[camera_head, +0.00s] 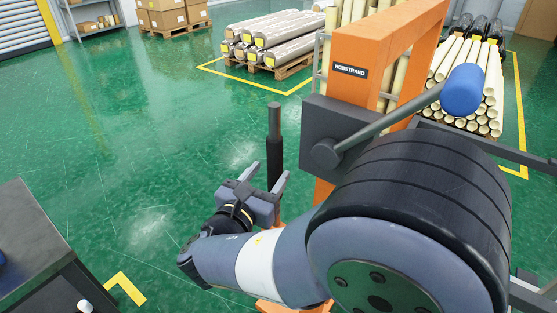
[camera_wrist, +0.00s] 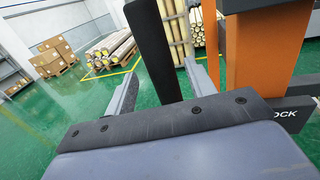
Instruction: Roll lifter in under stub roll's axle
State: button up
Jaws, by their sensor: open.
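The orange lifter (camera_head: 393,48) stands upright in front of me, with a dark label on its frame. It also shows at the right of the wrist view (camera_wrist: 278,45). A dark upright handle post (camera_head: 274,150) stands at its left side. A grey lever with a blue knob (camera_head: 463,90) rises from its grey box. My gripper (camera_head: 268,173) is open and empty. In the wrist view, the post (camera_wrist: 155,45) stands between the two spread fingers (camera_wrist: 163,68); I cannot tell whether they touch it. I cannot make out the stub roll or its axle.
Wrapped rolls (camera_head: 272,37) lie on a pallet inside yellow floor lines. Cream tubes (camera_head: 468,62) are stacked behind the lifter. A dark bench (camera_head: 35,240) stands at lower left. Boxes (camera_head: 170,15) sit at the back. Green floor (camera_head: 150,130) at the left is clear.

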aim_at(279, 160)
jog(key=shift+x, duration=2.95)
jog(key=shift+c, duration=0.2)
grip_shut()
